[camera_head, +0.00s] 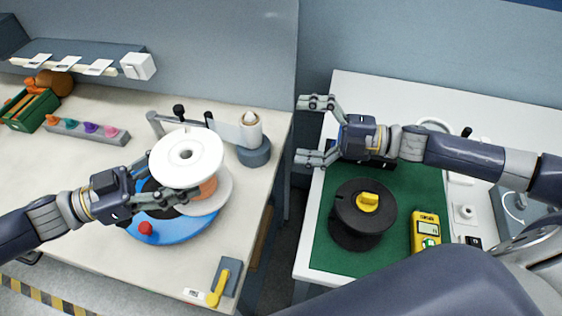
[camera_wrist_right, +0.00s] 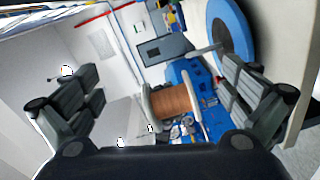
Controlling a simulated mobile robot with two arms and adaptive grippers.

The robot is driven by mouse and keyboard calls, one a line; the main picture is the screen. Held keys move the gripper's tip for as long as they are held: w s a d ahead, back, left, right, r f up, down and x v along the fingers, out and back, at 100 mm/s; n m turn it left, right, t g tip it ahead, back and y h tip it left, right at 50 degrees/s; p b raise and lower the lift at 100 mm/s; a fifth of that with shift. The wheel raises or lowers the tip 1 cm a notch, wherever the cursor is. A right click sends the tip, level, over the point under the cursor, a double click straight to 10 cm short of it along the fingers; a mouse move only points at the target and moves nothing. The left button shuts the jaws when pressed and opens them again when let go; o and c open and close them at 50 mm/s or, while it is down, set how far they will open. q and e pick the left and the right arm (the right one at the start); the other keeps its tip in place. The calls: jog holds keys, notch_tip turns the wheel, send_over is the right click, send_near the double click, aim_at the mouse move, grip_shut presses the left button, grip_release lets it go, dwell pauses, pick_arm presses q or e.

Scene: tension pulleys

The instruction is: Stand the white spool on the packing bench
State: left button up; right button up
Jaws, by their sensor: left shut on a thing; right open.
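The white spool (camera_head: 206,150) has two white flanges and a copper-coloured winding between them. My left gripper (camera_head: 165,182) is shut on it, its fingers between the flanges. The spool is roughly upright with a slight tilt, above or on a blue round base (camera_head: 185,228) on the left bench (camera_head: 80,210); I cannot tell whether they touch. My right gripper (camera_head: 300,130) is open and empty, over the gap and left edge of the right bench (camera_head: 385,97). The right wrist view shows a white-flanged spool with copper winding (camera_wrist_right: 172,101) between the open fingers, farther off.
A black spool with a yellow knob (camera_head: 361,210) and a yellow meter (camera_head: 425,232) are on the green mat (camera_head: 335,258). A grey post stand (camera_head: 253,150) and a yellow-handled lever (camera_head: 220,285) are on the left bench. A gap separates the benches.

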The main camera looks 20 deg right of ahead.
aim_at(221, 179)
pick_arm(q)
jog(key=shift+r, duration=0.15)
pick_arm(e)
jog(key=s+a+r+n+g+y, duration=0.1)
jog(key=s+a+n+g+y, duration=0.15)
jog(key=s+a+n, duration=0.4)
jog(key=shift+m+h, duration=0.25)
jog(key=shift+m, duration=0.4)
jog(key=x, duration=0.4)
jog(key=s+x, duration=0.1)
jog(key=x, duration=0.7)
jog(key=shift+s+a, duration=0.2)
jog(key=shift+a, duration=0.25)
jog(key=c, duration=1.3)
pick_arm(q)
jog(key=o, duration=1.9)
pick_arm(e)
jog(key=shift+r, duration=0.1)
jog(key=shift+c, duration=0.3)
